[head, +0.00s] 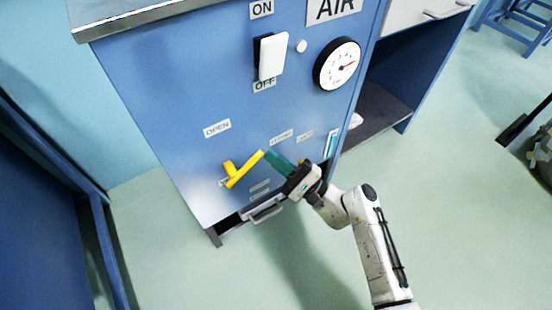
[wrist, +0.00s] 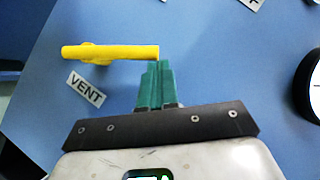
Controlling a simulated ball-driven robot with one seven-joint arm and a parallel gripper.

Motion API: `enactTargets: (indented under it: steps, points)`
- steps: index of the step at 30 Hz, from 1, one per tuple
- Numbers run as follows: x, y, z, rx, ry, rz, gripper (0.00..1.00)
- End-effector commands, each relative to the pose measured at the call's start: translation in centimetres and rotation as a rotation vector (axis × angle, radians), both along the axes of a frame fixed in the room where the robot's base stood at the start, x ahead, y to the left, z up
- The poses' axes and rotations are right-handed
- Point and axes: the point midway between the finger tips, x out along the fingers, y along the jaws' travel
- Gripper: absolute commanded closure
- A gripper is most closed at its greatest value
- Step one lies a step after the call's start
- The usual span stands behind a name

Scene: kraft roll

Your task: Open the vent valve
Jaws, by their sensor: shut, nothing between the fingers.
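The vent valve is a yellow lever handle (head: 243,170) on the lower front of the blue cabinet. In the head view it slants up to the right from its pivot, with its free end near my gripper. In the wrist view the yellow handle (wrist: 110,52) lies level, above a "VENT" label (wrist: 85,90). My gripper (head: 270,158) has green fingers, shut and empty. The fingertips (wrist: 157,66) are right by the handle's free end; I cannot tell whether they touch it. An "OPEN" label (head: 217,128) is above the handle, and a small "CLOSED" label (head: 281,136) is to its right.
Higher on the blue cabinet (head: 190,80) are a white ON/OFF switch (head: 271,57) and a round gauge (head: 337,64) with a red needle. A handle bar (head: 265,212) sticks out low on the cabinet. The floor in front is clear.

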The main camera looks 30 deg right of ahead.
Motion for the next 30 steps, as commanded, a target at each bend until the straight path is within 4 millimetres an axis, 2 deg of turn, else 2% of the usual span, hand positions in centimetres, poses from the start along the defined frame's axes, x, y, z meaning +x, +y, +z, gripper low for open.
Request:
enactTargets:
  steps: [21,30]
  points:
    - [0.0,0.3,0.9,-0.078,-0.001,0.000,1.00]
    - [0.0,0.8,2.5,-0.196,-0.002,0.001,1.00]
